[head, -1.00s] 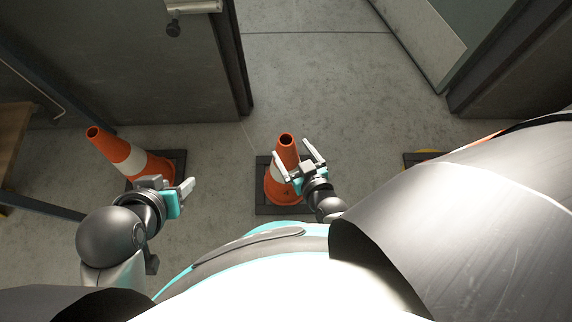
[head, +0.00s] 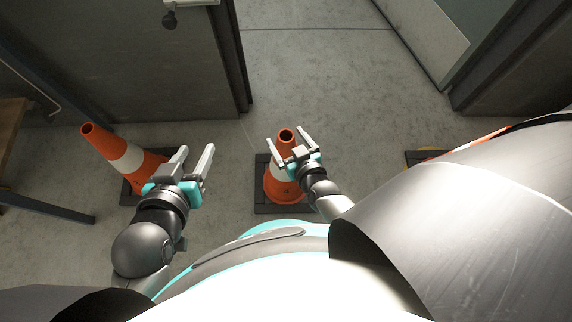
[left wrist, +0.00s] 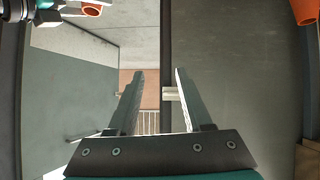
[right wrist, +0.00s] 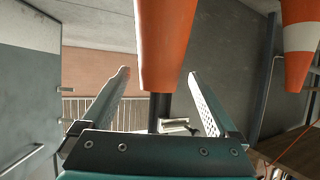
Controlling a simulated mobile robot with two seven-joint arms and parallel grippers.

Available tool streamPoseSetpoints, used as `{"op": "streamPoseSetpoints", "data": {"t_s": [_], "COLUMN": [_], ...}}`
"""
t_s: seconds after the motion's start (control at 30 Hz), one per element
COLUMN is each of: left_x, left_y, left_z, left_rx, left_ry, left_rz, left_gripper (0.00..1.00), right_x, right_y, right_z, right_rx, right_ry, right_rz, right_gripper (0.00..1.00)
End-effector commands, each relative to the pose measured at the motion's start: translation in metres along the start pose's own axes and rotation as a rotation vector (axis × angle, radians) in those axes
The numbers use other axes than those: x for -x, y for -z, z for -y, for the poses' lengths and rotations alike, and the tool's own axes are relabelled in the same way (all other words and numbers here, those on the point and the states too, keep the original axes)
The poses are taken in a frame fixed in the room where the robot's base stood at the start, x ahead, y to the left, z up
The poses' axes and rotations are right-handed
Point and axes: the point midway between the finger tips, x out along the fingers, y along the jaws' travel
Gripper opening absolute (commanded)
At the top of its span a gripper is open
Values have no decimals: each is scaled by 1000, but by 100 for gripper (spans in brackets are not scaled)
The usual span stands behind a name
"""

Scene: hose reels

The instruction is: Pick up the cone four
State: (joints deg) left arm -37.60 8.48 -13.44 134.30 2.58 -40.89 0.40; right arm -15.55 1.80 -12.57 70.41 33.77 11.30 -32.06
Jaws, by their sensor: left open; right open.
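Orange cones with white bands stand on dark square bases; no number is readable, so I cannot tell which is cone four. The middle cone (head: 283,177) is upright in the head view. My right gripper (head: 285,134) is open, its fingers on either side of the cone's upper part; the cone (right wrist: 165,45) also shows between the fingers in the right wrist view. Whether they touch is unclear. The left cone (head: 126,157) is partly hidden by my left gripper (head: 196,149), which is open and empty to its right. The left wrist view shows the middle cone's tip (left wrist: 92,11).
Another orange object, apparently a cone (head: 488,139), is mostly hidden behind my arm at right. A dark cabinet or wall panel (head: 130,60) stands behind the left cone. A wooden surface (head: 12,135) is at far left. The floor beyond the middle cone is clear.

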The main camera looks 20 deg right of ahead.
Motion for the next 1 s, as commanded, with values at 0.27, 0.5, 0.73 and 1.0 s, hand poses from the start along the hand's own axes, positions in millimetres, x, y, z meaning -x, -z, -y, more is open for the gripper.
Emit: {"op": "streamPoseSetpoints", "data": {"t_s": [0.27, 0.5, 0.73, 1.0], "left_x": [-6, -5, 0, 8], "left_y": [6, 13, 19, 24], "left_z": [-15, -26, -36, -44], "left_rx": [17, 38, 65, 92], "left_ry": [-40, -71, -97, -119], "left_rz": [-147, -274, -396, -512], "left_gripper": [50, 50, 50, 50], "right_x": [-12, -22, -33, -44], "right_y": [-3, -5, -5, -5], "right_z": [-1, -1, -2, -2], "right_rx": [0, -1, -1, 0], "right_ry": [0, 0, 0, 0], "right_rz": [0, 0, -1, 0], "right_gripper": [94, 94, 94, 94]}}
